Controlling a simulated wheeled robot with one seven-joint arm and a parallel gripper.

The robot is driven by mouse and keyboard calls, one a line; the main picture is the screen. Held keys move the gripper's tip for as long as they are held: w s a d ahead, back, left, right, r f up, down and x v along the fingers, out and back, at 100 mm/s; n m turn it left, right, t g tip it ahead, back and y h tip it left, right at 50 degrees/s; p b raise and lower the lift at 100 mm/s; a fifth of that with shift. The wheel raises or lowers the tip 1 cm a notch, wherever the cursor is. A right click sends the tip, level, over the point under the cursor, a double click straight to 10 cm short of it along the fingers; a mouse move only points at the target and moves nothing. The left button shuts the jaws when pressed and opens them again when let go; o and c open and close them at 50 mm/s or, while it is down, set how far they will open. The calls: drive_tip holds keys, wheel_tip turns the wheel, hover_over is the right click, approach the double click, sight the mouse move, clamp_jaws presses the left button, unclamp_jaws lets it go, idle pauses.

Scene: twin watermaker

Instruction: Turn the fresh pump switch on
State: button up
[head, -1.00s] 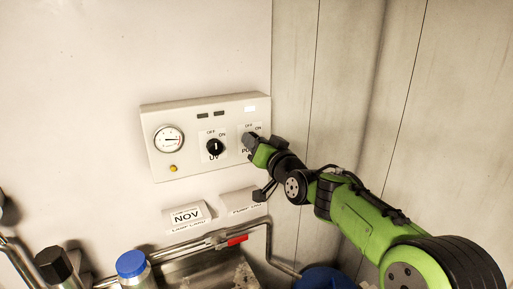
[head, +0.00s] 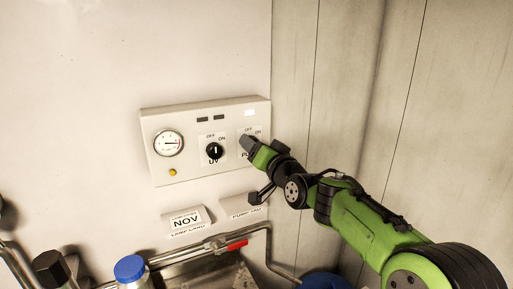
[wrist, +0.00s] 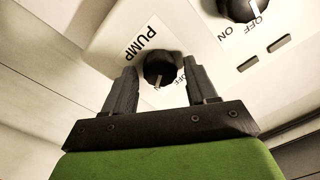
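The pump switch is a round black knob (wrist: 160,68) with a white mark, beside the PUMP label (wrist: 140,42) in the wrist view. Its mark points toward the bottom of that view; the lettering near it is partly hidden by a finger. My gripper (wrist: 159,66) is open, with one dark finger on each side of the knob and what look like narrow gaps; I cannot tell whether either finger touches. In the head view my gripper (head: 247,143) is at the right of the white control panel (head: 190,172) and hides the pump knob.
The UV knob (head: 215,151) sits left of the pump switch, and a gauge (head: 168,143) is at the panel's left. A bright indicator (head: 250,113) is above the pump switch. Cards (head: 186,218), pipes and a red-handled valve (head: 237,245) lie below. The wall at right is close to my arm.

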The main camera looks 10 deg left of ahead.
drive_tip(key=shift+o, duration=0.4)
drive_tip(key=shift+s, duration=0.1)
drive_tip(key=b+v, duration=0.4)
drive_tip(key=v, duration=1.1)
drive_tip(key=shift+s+d, duration=0.2)
drive_tip(key=s+d+f+g+h, duration=0.3)
drive_tip(key=s+d+f, duration=0.3)
drive_tip(key=s, duration=0.3)
drive_tip(key=s+d+f+g+h, duration=0.3)
drive_tip(key=s+d+f, duration=0.3)
drive_tip(key=s, duration=0.3)
drive_tip(key=s+d+f+g+h, duration=0.2)
drive_tip(key=s+d+f+h, duration=0.3)
drive_tip(key=s+f, duration=0.3)
drive_tip(key=shift+s+d+m+g, duration=0.4)
drive_tip(key=shift+s+d, duration=0.05)
drive_tip(key=shift+s, duration=0.2)
